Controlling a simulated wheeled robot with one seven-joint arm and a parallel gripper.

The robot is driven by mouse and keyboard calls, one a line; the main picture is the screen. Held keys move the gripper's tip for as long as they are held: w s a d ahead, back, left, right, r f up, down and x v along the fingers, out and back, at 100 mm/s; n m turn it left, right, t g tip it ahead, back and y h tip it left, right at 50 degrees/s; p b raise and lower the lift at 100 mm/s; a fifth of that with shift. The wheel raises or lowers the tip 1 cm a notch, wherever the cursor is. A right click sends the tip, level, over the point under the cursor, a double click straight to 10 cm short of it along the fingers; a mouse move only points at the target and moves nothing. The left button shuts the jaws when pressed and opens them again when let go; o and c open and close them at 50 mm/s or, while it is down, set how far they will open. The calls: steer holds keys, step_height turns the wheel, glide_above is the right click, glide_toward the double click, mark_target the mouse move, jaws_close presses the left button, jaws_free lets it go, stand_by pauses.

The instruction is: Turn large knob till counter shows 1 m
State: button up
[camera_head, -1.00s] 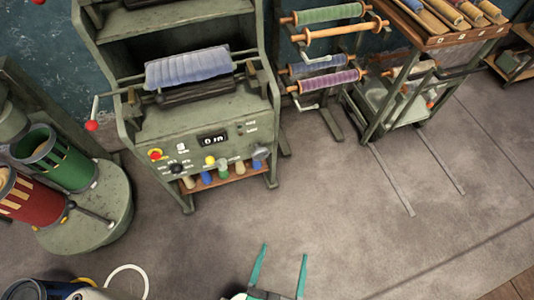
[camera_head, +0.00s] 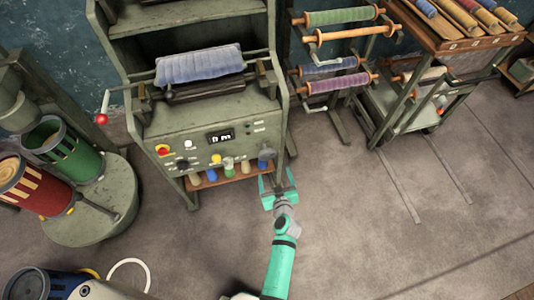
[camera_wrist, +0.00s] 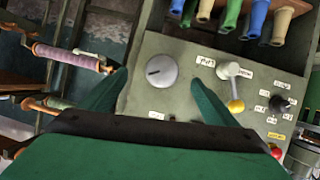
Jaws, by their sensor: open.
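The large knob (camera_head: 266,153) is a grey disc at the right end of the green machine's front panel. In the wrist view the knob (camera_wrist: 161,71) shows a dark mark on its face and lies between and beyond my fingertips, not touched as far as I can see. The counter (camera_head: 220,136) is a dark display on the panel that appears to read 0 m; it is not seen in the wrist view. My gripper (camera_head: 277,180) is open and empty, just below and right of the knob; its teal fingers (camera_wrist: 159,85) also show in the wrist view.
Open floor (camera_head: 350,230) lies right.

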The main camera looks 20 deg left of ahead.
mark_target(268, 156)
steer(key=shift+n+y, duration=0.3)
steer(key=shift+y, duration=0.1)
steer(key=x, duration=0.4)
steer(key=r+x, duration=0.1)
steer(key=x, duration=0.8)
steer(key=shift+w+a+r, duration=0.15)
steer(key=shift+w+a, duration=0.3)
steer(key=shift+a, duration=0.05)
steer(key=c, duration=1.1)
